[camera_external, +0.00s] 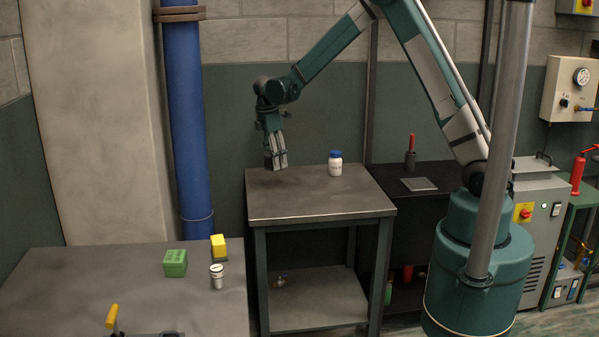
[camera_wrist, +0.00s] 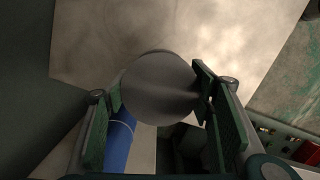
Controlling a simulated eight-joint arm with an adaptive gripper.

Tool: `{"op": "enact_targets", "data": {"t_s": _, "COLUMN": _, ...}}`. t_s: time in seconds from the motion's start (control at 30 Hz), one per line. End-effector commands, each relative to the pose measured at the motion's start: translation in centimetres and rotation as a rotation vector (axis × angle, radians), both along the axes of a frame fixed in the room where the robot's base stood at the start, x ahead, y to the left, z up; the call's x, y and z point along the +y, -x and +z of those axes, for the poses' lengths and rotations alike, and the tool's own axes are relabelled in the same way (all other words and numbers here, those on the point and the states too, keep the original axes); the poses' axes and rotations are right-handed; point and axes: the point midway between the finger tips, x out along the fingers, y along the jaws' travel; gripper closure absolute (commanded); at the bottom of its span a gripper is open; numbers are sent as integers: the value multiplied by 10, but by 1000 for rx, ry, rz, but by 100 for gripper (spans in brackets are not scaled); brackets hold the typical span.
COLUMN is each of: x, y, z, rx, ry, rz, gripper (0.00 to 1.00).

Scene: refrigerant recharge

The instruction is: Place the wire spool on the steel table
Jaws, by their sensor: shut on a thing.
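My gripper (camera_external: 277,160) points down over the back left part of the steel table (camera_external: 318,204), the middle table with a lower shelf. It is shut on a dark round piece, which I take to be the wire spool (camera_wrist: 160,88); its grey round face fills the space between the fingers in the wrist view. In the external view only a dark bit of the spool (camera_external: 268,162) shows beside the fingers. It is at or just above the tabletop; I cannot tell whether it touches. The tabletop also shows in the wrist view (camera_wrist: 225,40).
A white bottle with a blue cap (camera_external: 335,164) stands on the steel table, right of my gripper. A blue pipe (camera_external: 184,120) rises behind on the left. The left table holds a green box (camera_external: 175,263), a yellow block (camera_external: 218,245) and a can (camera_external: 217,276). The steel table's front is clear.

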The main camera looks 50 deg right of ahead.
Motion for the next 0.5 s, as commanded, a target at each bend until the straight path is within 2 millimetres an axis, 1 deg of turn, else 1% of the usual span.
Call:
{"op": "enact_targets", "data": {"t_s": 0.33, "x": 0, "y": 0, "z": -44, "rx": 0, "ry": 0, "rz": 0, "gripper": 68}}
{"op": "enact_targets", "data": {"t_s": 0.5, "x": 0, "y": 0, "z": -56, "rx": 0, "ry": 0, "rz": 0, "gripper": 68}}
